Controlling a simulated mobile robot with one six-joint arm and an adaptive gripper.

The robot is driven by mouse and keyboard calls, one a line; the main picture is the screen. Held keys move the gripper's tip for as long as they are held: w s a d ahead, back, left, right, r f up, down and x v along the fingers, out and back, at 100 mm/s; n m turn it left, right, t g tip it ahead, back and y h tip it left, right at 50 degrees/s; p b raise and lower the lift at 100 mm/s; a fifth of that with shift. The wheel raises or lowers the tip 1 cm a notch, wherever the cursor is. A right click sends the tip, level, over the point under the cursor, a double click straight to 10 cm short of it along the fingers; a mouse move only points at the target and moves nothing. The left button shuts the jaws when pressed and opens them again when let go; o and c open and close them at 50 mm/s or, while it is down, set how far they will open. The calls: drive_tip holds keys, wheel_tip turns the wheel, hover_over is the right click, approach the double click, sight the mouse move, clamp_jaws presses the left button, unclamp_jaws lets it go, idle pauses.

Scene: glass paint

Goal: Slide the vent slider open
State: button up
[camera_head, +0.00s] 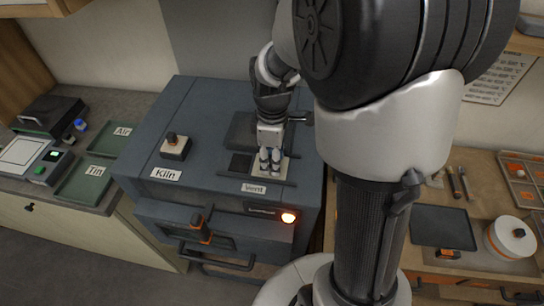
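The vent slider, a pale plate (285,168), sits on top of the dark grey kiln (215,130), behind the "Vent" label (254,188). A dark opening (240,163) shows beside the plate on its left. My gripper (270,163) points down at the plate, with its fingertips at or just above it. The fingers and wrist hide the middle of the slider and any knob there. I cannot tell whether the fingers touch or grip anything.
A "Kiln" switch (175,147) stands on the kiln top to the left. Green trays (84,180) lie at left; a workbench with a dark tray (442,228) is at right.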

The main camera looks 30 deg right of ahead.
wheel_tip(320, 180, up, 12)
idle(0.7)
drive_tip(key=s+a+f+m+t+b, duration=0.2)
drive_tip(key=s+a+f+m+b, duration=0.1)
drive_tip(key=s+f+m+b, duration=0.2)
drive_tip(key=s+a+f+m+t+b, duration=0.2)
drive_tip(key=s+a+f+m+b, duration=0.1)
drive_tip(key=s+f+m+b, duration=0.2)
drive_tip(key=s+f+b, duration=0.2)
drive_tip(key=s+b, duration=0.2)
drive_tip(key=s, duration=0.2)
drive_tip(key=shift+s+a+m+t, duration=0.25)
drive_tip(key=shift+a+m+t, duration=0.05)
drive_tip(key=shift+a+m, duration=0.1)
